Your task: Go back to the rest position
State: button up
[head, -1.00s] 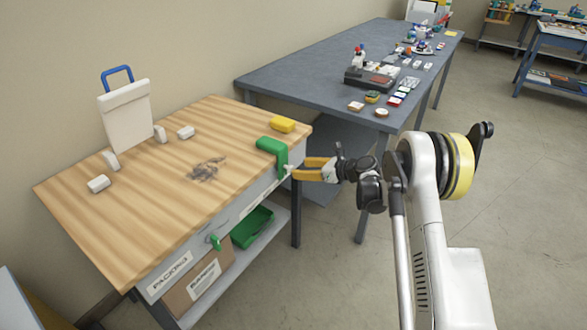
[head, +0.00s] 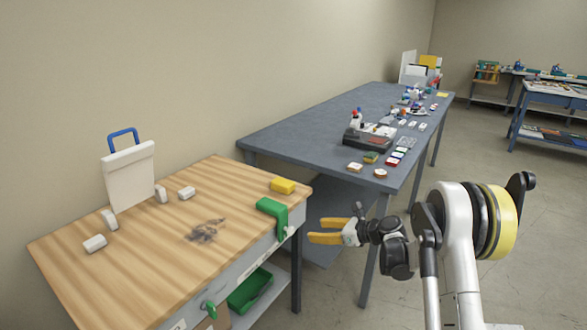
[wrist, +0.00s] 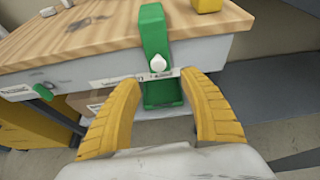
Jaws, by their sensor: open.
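My gripper (head: 312,230) is open and empty, to the right of the wooden packing table's front right corner in the head view. In the wrist view its two yellow fingers (wrist: 162,105) stand apart, with a green clamp (wrist: 156,45) beyond and between them. The clamp also shows in the head view (head: 272,211), hooked over the table's edge. It has a white knob on its front. A gap shows between my gripper and the clamp in the head view.
The wooden table (head: 130,265) holds a yellow block (head: 283,185), white pieces, a dark smudge or scrap pile (head: 206,231) and a white board with a blue handle (head: 128,170). A long grey table (head: 290,130) with several small items stands behind. The floor at right is clear.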

jog(key=s+r+n+g+h, duration=0.1)
jog(key=s+r+n+h, duration=0.4)
jog(key=s+r+n, duration=0.95)
jog(key=s+d+n+h, duration=0.1)
jog(key=s+n+h, duration=0.1)
jog(key=s, duration=0.7)
jog(key=s+d+r+n+h, duration=0.1)
jog(key=s+d+n, duration=0.1)
jog(key=s+n, duration=0.3)
jog(key=s+d+r+n+h, duration=0.1)
jog(key=s+d+n+h, duration=0.1)
jog(key=s, duration=1.1)
jog(key=shift+s+d+n+h, duration=0.15)
jog(key=shift+n+h, duration=0.15)
jog(key=shift+n, duration=0.55)
jog(key=shift+f, duration=0.1)
